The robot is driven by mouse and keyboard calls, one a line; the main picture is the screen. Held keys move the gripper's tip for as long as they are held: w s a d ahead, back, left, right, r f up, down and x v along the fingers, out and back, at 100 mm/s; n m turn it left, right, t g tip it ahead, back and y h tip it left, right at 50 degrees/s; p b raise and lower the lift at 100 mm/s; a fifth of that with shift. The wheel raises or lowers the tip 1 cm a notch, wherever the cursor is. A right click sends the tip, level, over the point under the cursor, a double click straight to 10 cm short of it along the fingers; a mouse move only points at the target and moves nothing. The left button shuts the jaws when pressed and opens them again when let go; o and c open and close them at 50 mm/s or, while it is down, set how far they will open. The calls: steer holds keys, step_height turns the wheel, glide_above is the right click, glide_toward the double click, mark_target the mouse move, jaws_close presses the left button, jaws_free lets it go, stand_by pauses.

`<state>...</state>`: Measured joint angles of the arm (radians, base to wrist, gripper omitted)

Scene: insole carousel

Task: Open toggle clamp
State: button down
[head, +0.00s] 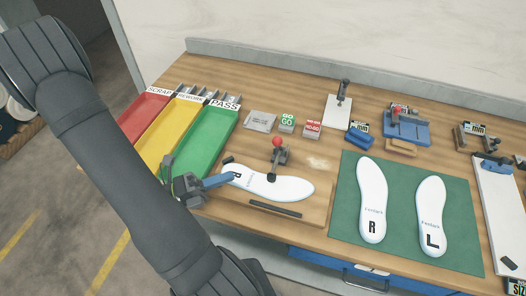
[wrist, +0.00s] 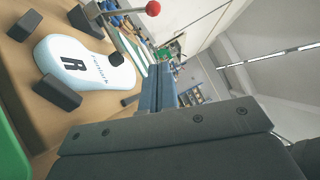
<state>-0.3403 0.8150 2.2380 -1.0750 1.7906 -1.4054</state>
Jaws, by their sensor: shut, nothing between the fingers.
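The toggle clamp (head: 280,157) stands behind the white insole marked R (head: 285,187) on a wooden board. Its red ball knob (head: 277,142) is on top, and its arm reaches forward to a black pad on the insole. My gripper (head: 230,177) has blue fingers, shut and empty, over the left end of the insole, apart from the clamp. The fingers also show in the wrist view (wrist: 157,85).
Red, yellow and green (head: 208,140) bins stand at the left. GO and NO-GO blocks (head: 287,122) lie behind the clamp. A black bar (head: 275,209) lies in front of the insole. Two more insoles lie on a green mat (head: 400,215) at the right.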

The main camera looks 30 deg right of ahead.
steer(key=x, duration=0.9)
steer(key=shift+w+d+r, duration=0.35)
steer(key=shift+w+d, duration=0.2)
steer(key=shift+d, duration=0.2)
steer(key=shift+w+d+r, duration=0.25)
steer(key=shift+w+d, duration=0.3)
steer(key=shift+d, duration=0.15)
steer(key=shift+r, duration=0.1)
